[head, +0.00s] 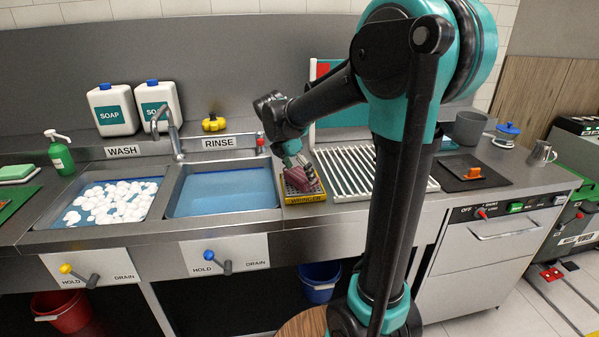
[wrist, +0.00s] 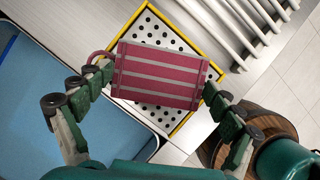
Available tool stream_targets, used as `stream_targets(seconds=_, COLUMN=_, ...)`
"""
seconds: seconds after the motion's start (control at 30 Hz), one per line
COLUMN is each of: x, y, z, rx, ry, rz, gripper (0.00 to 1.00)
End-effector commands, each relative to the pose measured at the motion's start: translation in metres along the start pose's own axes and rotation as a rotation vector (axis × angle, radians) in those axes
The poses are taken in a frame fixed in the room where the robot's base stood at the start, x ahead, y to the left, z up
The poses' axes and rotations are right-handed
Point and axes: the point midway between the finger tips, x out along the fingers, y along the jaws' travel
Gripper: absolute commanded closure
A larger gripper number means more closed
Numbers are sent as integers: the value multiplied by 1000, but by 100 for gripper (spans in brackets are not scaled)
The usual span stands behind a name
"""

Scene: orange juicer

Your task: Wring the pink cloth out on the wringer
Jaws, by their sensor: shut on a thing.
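The pink cloth (wrist: 158,76) is a folded, striped bundle, dark pink with greyish bands, and a small loop shows at its left end in the wrist view. My gripper (wrist: 150,92) has one finger at each end of the cloth and is shut on it. The wringer (wrist: 183,33) is a pale plate with dark holes and a yellow rim; the cloth lies over its middle. I cannot tell whether the cloth presses on the plate. In the head view the wringer (head: 307,197) stands right of the rinse basin, with the cloth (head: 297,179) and my gripper (head: 293,165) over it.
The rinse basin (head: 222,188) holds blue water, and the wash basin (head: 72,216) holds foam. A white slatted rack (head: 345,172) stands close right of the wringer. A tap (head: 172,130) rises behind the basins. A dark mat (head: 462,172) with an orange item lies farther right.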

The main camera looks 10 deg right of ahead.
Motion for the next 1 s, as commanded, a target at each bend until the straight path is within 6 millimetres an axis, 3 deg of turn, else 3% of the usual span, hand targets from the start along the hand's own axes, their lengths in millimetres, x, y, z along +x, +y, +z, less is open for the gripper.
stream_targets(seconds=0.37, x=-1, y=0, z=0, rx=0, ry=1, rz=0, gripper=31)
stream_targets(seconds=1.0, x=-43, y=0, z=18, rx=0, ry=0, rz=0, gripper=31)
